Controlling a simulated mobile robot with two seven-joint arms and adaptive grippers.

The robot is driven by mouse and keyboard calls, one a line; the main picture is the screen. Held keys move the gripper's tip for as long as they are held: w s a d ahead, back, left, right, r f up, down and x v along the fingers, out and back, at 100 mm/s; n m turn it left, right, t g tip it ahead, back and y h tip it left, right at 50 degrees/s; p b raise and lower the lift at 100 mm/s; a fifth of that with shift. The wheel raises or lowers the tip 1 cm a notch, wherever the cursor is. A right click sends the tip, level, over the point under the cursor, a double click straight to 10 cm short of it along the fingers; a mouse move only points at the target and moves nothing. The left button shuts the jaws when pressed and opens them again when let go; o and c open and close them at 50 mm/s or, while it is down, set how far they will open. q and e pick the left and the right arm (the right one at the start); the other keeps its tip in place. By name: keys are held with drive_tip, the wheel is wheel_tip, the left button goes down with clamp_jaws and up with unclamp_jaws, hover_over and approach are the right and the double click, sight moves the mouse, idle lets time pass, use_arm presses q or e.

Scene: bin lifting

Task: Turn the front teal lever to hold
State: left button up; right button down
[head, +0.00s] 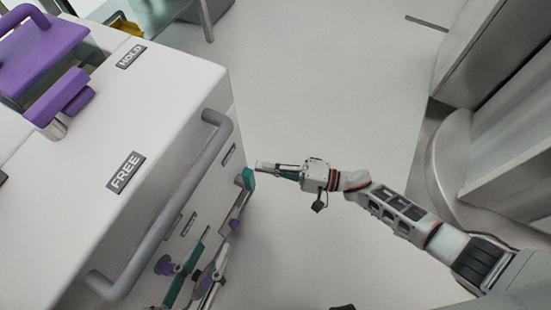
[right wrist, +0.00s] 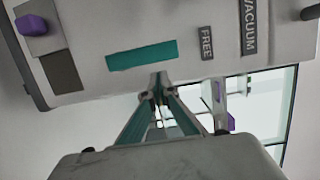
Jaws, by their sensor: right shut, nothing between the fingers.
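The front teal lever (head: 248,179) is on the side face of the white cabinet, near its far corner. In the right wrist view, a teal bar (right wrist: 142,55) lies almost level on the panel, left of a FREE label (right wrist: 206,43). My right gripper (head: 258,166) is shut and empty, its tips just right of the lever. In the right wrist view, the gripper tips (right wrist: 160,80) meet just below the teal bar; contact cannot be told.
A grey handrail (head: 170,210) runs along the white cabinet (head: 185,95). A purple block (head: 60,97) stands on top, between HOLD and FREE labels. Floor right of the cabinet is clear.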

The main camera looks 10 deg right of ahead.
drive_tip(key=shift+s+a, duration=0.35)
drive_tip(key=shift+s, duration=0.1)
use_arm(q)
drive_tip(key=shift+w+a, duration=0.1)
use_arm(e)
drive_tip(key=shift+r, duration=0.1)
use_arm(q)
drive_tip(key=shift+w+a+r+m+p, duration=0.1)
drive_tip(key=shift+a+m+p, duration=0.25)
drive_tip(key=shift+a+m, duration=0.05)
use_arm(e)
drive_tip(key=shift+s+a+n, duration=0.1)
drive_tip(key=shift+s+n, duration=0.05)
drive_tip(key=shift+n, duration=0.25)
drive_tip(key=shift+r, duration=0.1)
